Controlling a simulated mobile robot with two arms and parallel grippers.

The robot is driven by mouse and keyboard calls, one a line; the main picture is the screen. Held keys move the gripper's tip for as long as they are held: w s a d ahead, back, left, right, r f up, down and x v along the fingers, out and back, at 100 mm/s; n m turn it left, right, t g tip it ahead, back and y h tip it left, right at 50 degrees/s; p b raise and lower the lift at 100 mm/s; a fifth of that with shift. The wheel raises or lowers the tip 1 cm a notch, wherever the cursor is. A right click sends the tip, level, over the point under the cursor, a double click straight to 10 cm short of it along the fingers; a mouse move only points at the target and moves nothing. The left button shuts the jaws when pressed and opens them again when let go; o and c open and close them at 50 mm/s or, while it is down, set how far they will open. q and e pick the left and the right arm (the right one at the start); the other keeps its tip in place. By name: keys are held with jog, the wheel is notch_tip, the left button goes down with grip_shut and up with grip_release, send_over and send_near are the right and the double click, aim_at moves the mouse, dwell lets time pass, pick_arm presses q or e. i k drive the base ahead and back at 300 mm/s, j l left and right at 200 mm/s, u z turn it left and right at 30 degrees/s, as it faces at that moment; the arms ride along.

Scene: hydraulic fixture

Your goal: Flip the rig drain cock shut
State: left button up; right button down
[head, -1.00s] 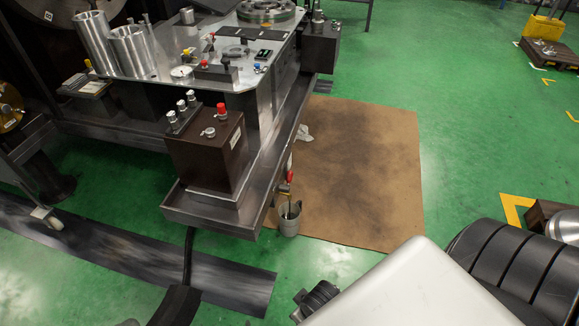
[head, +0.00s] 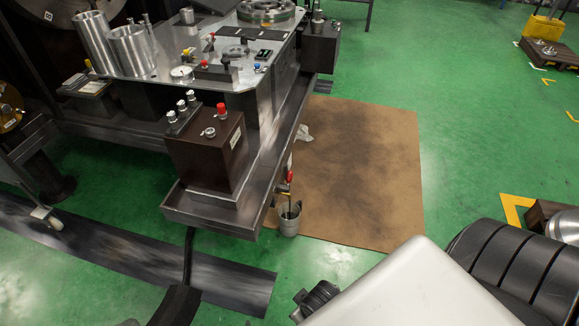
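The drain cock with its red handle (head: 290,176) hangs at the front right corner of the rig's drip tray (head: 215,218). The red handle looks roughly upright, and a thin pipe runs down below it. A grey metal cup (head: 289,218) stands on the floor under the pipe. Neither gripper shows in the head view. A pale part of my arm fills the lower right, well below and right of the cock, and a dark hose-like part of mine shows at the lower left.
A dark brown tank (head: 207,150) with a red cap sits on the tray. The rig's metal table (head: 160,62) carries cylinders and valves. Brown cardboard (head: 365,170) lies on the green floor right of the rig. A white rag (head: 304,133) lies beside the tray.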

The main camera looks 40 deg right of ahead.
aim_at(285, 188)
jog(key=z, duration=1.1)
